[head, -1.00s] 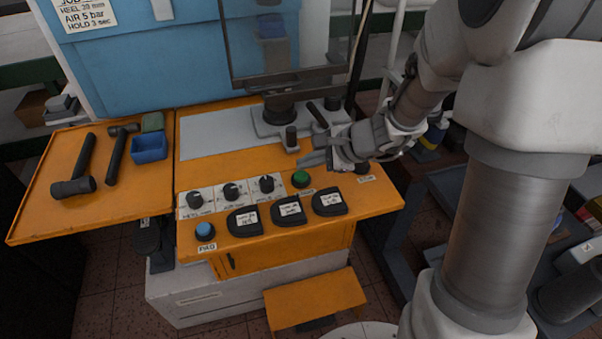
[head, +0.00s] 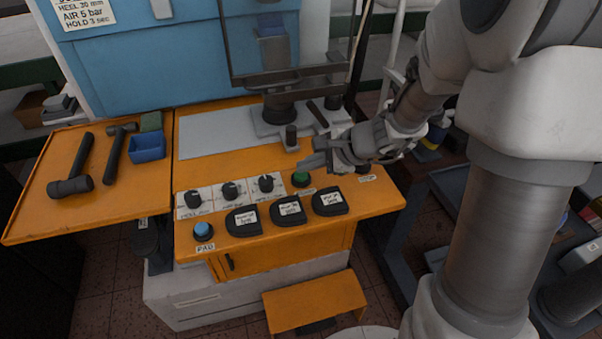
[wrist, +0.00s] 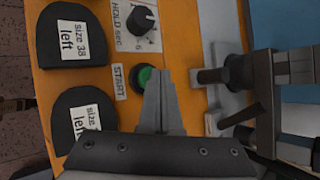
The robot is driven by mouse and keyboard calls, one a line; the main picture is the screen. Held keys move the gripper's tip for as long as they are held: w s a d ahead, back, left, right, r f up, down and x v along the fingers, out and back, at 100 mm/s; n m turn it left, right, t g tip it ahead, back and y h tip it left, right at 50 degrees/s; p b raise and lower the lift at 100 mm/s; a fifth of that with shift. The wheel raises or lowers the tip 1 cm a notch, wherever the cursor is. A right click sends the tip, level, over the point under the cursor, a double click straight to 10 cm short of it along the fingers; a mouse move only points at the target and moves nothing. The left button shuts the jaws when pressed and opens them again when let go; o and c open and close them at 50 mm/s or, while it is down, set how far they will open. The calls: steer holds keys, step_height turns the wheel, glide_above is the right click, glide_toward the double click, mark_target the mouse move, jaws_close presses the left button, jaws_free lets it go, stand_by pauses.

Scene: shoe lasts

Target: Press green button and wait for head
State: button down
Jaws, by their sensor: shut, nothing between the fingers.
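The green button (head: 301,179) sits on the orange control panel (head: 370,205), and in the wrist view it shows beside a START label (wrist: 146,78). My gripper (head: 312,163) is shut and empty, with its fingertips at or just above the button. In the wrist view the fingers (wrist: 157,90) cover part of the button; I cannot tell whether they touch it.
Black knobs (head: 230,190), a blue button (head: 203,230) and black labelled pads (head: 290,211) share the panel. Two hammers (head: 72,184) and a blue bin (head: 148,147) lie on the left shelf. A dark post (wrist: 210,76) stands close to the fingers.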

mark_target(306, 175)
steer(key=shift+f+b, duration=0.45)
stand_by(0.3)
steer(key=shift+r, duration=0.1)
steer(key=shift+r+p, duration=0.7)
steer(key=shift+r, duration=0.15)
step_height(306, 175, up, 5)
steer(key=p, duration=0.4)
stand_by(0.7)
